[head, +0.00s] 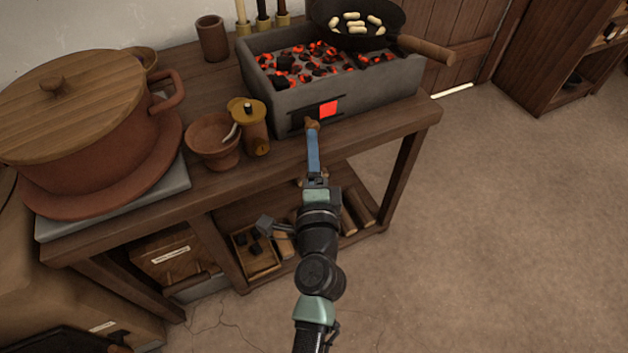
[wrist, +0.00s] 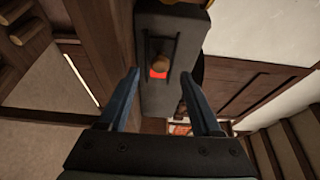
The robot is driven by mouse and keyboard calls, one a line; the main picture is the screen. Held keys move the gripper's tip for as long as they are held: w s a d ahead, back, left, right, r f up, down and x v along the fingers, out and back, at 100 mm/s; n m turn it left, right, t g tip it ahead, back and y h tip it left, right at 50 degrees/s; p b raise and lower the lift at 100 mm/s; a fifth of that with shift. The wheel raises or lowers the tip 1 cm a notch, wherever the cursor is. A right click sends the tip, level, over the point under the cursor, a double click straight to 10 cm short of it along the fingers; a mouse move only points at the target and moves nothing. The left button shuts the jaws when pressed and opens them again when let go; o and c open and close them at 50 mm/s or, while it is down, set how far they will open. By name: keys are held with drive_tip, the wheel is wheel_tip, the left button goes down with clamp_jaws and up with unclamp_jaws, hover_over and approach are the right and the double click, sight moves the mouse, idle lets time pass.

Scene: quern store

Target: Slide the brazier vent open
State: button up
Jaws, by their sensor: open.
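The brazier (head: 365,105) is a grey stone box of glowing coals on the wooden bench. Its vent (head: 300,121) is set in the front face between dark rails. A red glowing opening (head: 328,109) shows right of the small brown knob (head: 312,124). The wrist view shows the brazier (wrist: 180,100), the knob (wrist: 161,63) and the red glow (wrist: 157,73) beside it. My gripper (head: 312,132) is at the vent front. Its blue fingers are open in the wrist view (wrist: 160,72), with the knob between them in the picture. Contact cannot be told.
A pan (head: 375,42) of pale pieces sits over the brazier's back right. A lidded jar (head: 248,128) and a clay bowl (head: 215,140) stand close left of the vent. A big lidded pot (head: 75,110) is farther left. The floor (head: 500,220) at right is clear.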

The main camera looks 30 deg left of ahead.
drive_tip(key=v, duration=0.7)
drive_tip(key=shift+s+d+b, duration=0.2)
drive_tip(key=shift+s+b, duration=0.15)
drive_tip(key=shift+b, duration=0.05)
